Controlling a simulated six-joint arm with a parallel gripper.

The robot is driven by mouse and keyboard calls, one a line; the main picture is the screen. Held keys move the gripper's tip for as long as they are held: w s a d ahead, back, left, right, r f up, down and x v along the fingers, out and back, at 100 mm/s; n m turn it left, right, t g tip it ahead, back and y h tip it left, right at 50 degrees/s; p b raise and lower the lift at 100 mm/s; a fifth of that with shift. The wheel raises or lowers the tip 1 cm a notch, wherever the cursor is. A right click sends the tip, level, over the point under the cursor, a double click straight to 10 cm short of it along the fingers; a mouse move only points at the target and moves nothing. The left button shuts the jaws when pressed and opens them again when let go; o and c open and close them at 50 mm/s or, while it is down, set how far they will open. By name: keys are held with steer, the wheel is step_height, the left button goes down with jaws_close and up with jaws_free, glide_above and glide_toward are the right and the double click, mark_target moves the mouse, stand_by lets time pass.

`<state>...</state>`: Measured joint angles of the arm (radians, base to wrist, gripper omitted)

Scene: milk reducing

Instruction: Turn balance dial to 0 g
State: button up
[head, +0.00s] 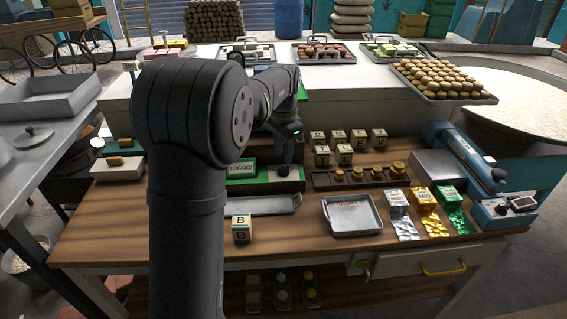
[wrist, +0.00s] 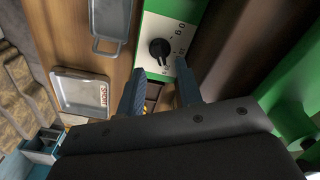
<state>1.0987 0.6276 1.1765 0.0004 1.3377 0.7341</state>
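The balance has a green base (head: 262,183) near the middle of the workbench, with a white plate reading LOCKED. In the wrist view its dial (wrist: 159,48) is a black round knob on a white face (wrist: 181,38) with printed figures; "6.0" seems legible, but the set value is too small to read surely. My gripper (wrist: 160,68) is open, its two blue-grey fingers apart on either side of the space just below the dial in that view. I cannot tell whether they touch it. In the head view my gripper (head: 285,150) hangs over the right part of the green base.
A long grey tray (head: 262,206) lies before the balance, with a B-marked cube (head: 241,229) in front. A metal tray (head: 352,229) marked SHORT is to the right. A weight rack (head: 325,180) and lettered blocks (head: 318,137) stand right of the gripper. Bare bench (head: 300,247) lies in front.

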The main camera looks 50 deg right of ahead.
mark_target(283, 167)
steer(key=shift+f, duration=2.3)
steer(key=shift+c, duration=0.2)
jaws_close()
